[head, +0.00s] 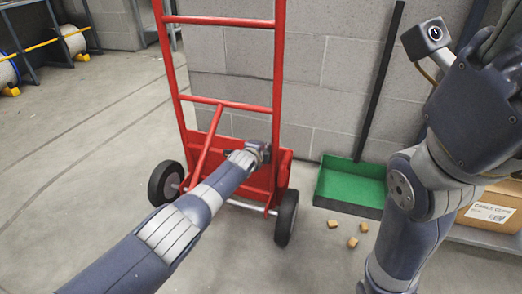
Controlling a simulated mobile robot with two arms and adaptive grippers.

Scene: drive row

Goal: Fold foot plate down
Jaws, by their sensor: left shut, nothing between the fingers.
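A red hand truck (279,75) stands upright on two dark wheels in front of the grey block wall. Its red foot plate (283,168) shows low between the wheels and looks folded up against the frame, partly hidden behind my left arm. My left gripper (262,150) is shut and empty at the upper part of the plate, close to it; I cannot tell whether it touches.
A green dustpan-like tray (350,184) with a black handle stands against the wall. Several small tan blocks (352,242) lie on the floor in front of it. A cardboard box (490,208) sits on a low shelf at right.

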